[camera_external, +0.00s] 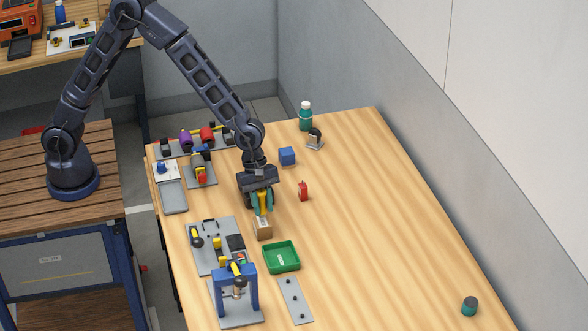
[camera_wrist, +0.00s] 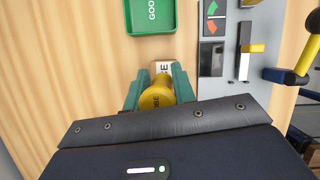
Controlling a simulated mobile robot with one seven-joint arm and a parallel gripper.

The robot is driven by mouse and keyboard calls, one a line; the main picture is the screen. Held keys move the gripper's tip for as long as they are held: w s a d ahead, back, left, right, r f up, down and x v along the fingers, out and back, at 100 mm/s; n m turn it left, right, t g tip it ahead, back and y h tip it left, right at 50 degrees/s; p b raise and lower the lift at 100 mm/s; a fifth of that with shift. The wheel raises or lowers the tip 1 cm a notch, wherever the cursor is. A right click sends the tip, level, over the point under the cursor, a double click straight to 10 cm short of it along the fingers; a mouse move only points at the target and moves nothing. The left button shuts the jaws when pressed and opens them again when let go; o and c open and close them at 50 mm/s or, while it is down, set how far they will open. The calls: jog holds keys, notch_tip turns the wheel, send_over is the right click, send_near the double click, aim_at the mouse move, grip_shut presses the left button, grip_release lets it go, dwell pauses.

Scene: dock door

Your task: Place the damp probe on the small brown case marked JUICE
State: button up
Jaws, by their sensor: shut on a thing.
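My gripper (camera_external: 262,207) points down over the table, its green fingers shut on the yellow damp probe (camera_external: 263,199). In the wrist view the probe (camera_wrist: 157,96) stands between the fingers (camera_wrist: 159,93), with partly readable lettering on its end. The small brown case (camera_external: 263,231) is directly below the probe in the outside view. In the wrist view only its pale label (camera_wrist: 163,67) shows past the probe, with just its last letters visible. I cannot tell whether the probe touches the case top.
A green tray (camera_external: 281,258) lies just in front of the case. A grey panel with switches (camera_external: 212,246) is at its left and a blue frame (camera_external: 237,290) stands nearer the front. A red object (camera_external: 303,191) and blue cube (camera_external: 287,156) stand behind. The table's right side is mostly clear.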

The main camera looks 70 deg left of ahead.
jog(key=shift+f, duration=1.25)
jog(key=o, duration=1)
jog(key=shift+f, duration=0.1)
